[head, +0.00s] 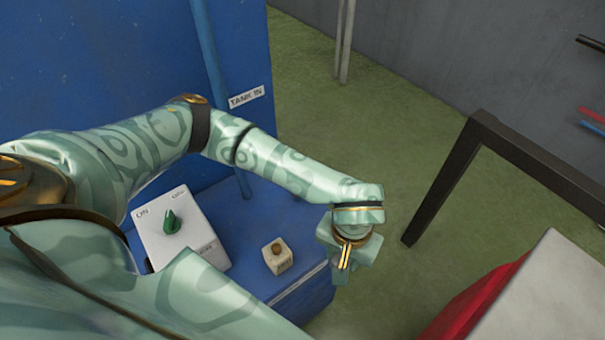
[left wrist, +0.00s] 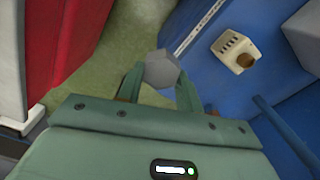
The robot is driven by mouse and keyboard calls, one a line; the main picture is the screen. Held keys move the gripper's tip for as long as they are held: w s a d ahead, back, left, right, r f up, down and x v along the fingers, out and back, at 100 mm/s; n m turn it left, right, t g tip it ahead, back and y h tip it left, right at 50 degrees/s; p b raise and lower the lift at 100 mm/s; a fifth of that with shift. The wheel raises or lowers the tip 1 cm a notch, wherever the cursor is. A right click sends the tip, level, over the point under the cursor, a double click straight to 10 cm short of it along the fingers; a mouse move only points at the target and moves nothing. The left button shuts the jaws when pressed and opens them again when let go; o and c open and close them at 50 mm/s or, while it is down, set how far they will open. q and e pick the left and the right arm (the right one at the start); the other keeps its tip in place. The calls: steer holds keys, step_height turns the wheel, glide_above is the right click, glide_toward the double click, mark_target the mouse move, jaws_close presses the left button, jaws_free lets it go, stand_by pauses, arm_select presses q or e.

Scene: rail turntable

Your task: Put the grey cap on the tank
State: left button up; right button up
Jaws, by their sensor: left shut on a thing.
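A grey faceted cap (left wrist: 162,70) sits between the fingertips of my left gripper (left wrist: 160,82) in the left wrist view. The gripper is shut on it. In the head view my left gripper (head: 345,258) hangs at the right edge of a blue ledge, and its own body hides the cap. A tall blue cabinet (head: 130,50) carries a pipe and a "TANK IN" label (head: 246,97). I cannot tell which part is the tank or where its opening is. My right gripper is not in view.
A white box with a green ON switch (head: 172,222) stands on the blue ledge (head: 300,289). A small cream block (head: 278,258) with a round brown top is near the gripper. A dark frame (head: 450,180) and a red and white object (head: 540,290) stand right.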

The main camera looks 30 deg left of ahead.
arm_select(q)
steer(key=w+a+f+b, duration=0.2)
steer(key=w+f+b, duration=0.1)
steer(key=w+a+f+b, duration=0.3)
steer(key=b, duration=0.1)
steer(key=w+a+f+b, duration=0.2)
steer(key=w+f+b, duration=0.1)
steer(key=shift+w+a+b, duration=0.15)
steer(key=shift+w+b, duration=0.2)
steer(key=shift+b, duration=0.05)
steer(key=shift+w+a+f+b, duration=0.2)
steer(key=shift+w+b, duration=0.1)
steer(key=shift+w+a+f+b, duration=0.1)
steer(key=shift+w+f+b, duration=0.05)
steer(key=shift+f+b, duration=0.15)
step_height(320, 180, down, 4)
steer(key=b, duration=0.3)
steer(key=shift+w+a+r, duration=0.15)
steer(key=shift+r, duration=0.35)
steer(key=shift+f, duration=0.15)
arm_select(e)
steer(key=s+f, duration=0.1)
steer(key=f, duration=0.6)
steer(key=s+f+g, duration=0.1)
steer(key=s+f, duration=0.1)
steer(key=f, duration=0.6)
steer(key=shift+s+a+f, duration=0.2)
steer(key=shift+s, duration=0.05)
arm_select(q)
steer(key=o, duration=1.1)
